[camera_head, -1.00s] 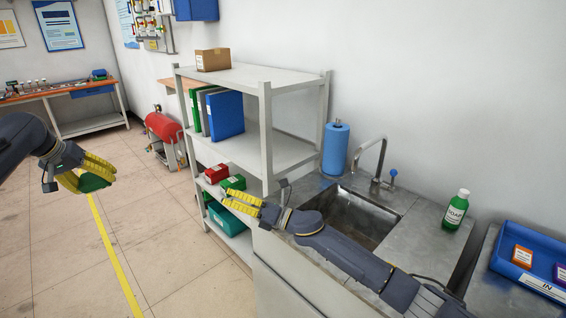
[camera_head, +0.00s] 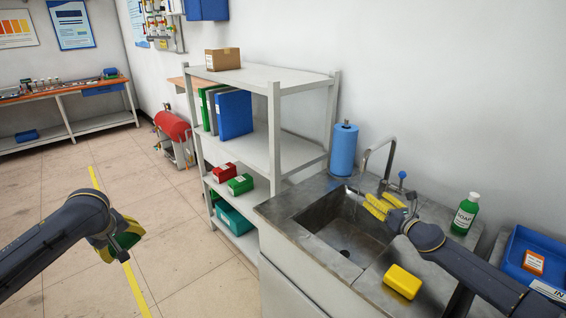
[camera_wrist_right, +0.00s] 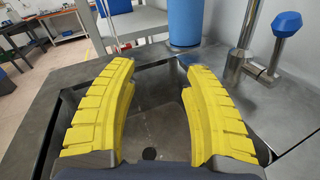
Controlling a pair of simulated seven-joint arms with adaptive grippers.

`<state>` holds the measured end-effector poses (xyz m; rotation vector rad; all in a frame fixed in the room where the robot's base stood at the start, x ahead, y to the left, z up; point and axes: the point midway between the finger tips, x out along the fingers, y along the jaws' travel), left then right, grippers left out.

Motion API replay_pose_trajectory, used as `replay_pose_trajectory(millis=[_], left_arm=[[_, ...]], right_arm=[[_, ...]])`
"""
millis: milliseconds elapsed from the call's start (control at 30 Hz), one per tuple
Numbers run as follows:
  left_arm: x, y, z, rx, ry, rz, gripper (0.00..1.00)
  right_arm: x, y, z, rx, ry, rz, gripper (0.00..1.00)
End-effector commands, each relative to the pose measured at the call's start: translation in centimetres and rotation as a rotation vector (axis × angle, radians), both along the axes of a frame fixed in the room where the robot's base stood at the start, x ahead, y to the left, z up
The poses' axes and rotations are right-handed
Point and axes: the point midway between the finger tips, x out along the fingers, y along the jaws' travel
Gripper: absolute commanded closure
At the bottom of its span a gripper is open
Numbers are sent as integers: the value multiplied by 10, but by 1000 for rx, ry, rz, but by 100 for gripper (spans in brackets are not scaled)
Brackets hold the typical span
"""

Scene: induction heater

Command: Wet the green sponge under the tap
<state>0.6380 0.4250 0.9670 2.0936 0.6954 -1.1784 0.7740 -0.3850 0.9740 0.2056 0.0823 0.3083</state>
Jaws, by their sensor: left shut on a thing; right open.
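The green sponge (camera_head: 127,239) is in my left gripper (camera_head: 112,246), out over the floor left of the sink unit; fingers and wrist hide part of it. The tap (camera_head: 368,160) stands behind the steel sink (camera_head: 345,240), with a blue-knobbed handle (camera_head: 403,175) at its right. My right gripper (camera_head: 378,206) is open and empty over the right back part of the sink, just in front of the tap. In the right wrist view its yellow fingers are apart, with the tap post (camera_wrist_right: 247,40) and blue knob (camera_wrist_right: 287,22) beyond to the right.
A yellow block (camera_head: 403,282) lies on the counter right of the sink. A green soap bottle (camera_head: 465,213) and a blue tray (camera_head: 543,250) are further right. A blue paper roll (camera_head: 343,150) stands behind the sink. A shelf (camera_head: 275,150) stands left of it.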

Motion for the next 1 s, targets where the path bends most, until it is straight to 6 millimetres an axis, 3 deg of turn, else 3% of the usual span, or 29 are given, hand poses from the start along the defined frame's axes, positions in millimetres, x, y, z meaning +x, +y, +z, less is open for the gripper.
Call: replay_pose_trajectory(millis=[33, 200, 400, 633, 1000], left_arm=[[-7, -6, -6, 0, 2, 29, 45], [-25, -16, -18, 0, 1, 143, 45], [-38, -24, -25, 0, -1, 230, 45], [-43, -26, -28, 0, 0, 267, 45], [-43, -26, -28, -1, 1, 266, 45]], right_arm=[[-4, -26, 2, -37, -10, -39, 50], [-16, -94, 16, -134, -50, -140, 50], [-27, -139, 31, -207, -83, -209, 50], [-23, -154, 38, -233, -97, -233, 50], [23, -149, 38, -231, -100, -231, 50]])
